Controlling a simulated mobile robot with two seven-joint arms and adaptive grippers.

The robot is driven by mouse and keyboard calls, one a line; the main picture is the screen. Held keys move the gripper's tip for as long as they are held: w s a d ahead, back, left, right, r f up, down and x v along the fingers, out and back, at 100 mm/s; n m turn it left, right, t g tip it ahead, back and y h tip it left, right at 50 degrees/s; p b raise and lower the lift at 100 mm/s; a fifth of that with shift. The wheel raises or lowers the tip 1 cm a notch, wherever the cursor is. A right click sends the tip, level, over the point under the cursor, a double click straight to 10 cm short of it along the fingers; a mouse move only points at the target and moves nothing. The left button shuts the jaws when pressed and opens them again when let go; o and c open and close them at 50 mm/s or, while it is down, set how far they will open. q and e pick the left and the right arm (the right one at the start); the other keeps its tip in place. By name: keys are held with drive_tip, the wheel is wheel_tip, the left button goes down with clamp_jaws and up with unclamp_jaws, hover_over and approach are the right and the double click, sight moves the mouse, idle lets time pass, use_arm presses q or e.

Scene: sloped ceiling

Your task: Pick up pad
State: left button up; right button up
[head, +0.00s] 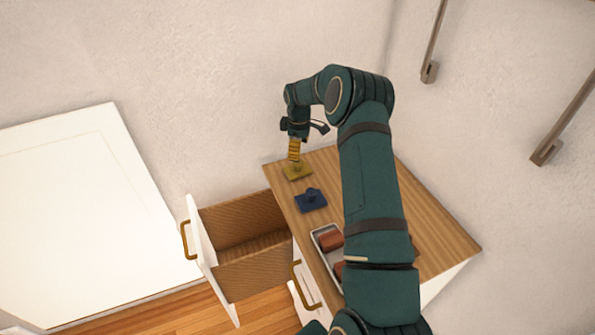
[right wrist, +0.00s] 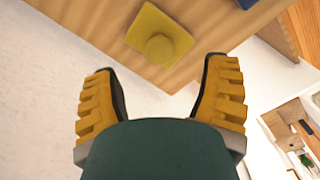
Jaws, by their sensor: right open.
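A yellow pad with a round knob (head: 298,174) lies on the wooden cabinet top near its far left corner. It also shows in the right wrist view (right wrist: 147,27), ahead of the fingers. A blue pad with a knob (head: 312,203) lies nearer on the same top; only a blue edge (right wrist: 246,3) shows in the right wrist view. My right gripper (head: 294,152) is just above the yellow pad in the head view. Its yellow ridged fingers (right wrist: 160,65) are spread with nothing between them. My left gripper is not in view.
A light tray (head: 318,236) with reddish-brown blocks (head: 331,241) stands on the cabinet top (head: 437,223), partly hidden by my right arm. An open, seemingly empty drawer (head: 243,262) sticks out to the left. The wall is close behind the cabinet.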

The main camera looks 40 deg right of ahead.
sight(297, 165)
drive_tip(key=shift+f, duration=1.6)
drive_tip(key=f+b, duration=0.1)
drive_tip(key=f, duration=0.4)
drive_tip(key=shift+w, duration=0.2)
clamp_jaws()
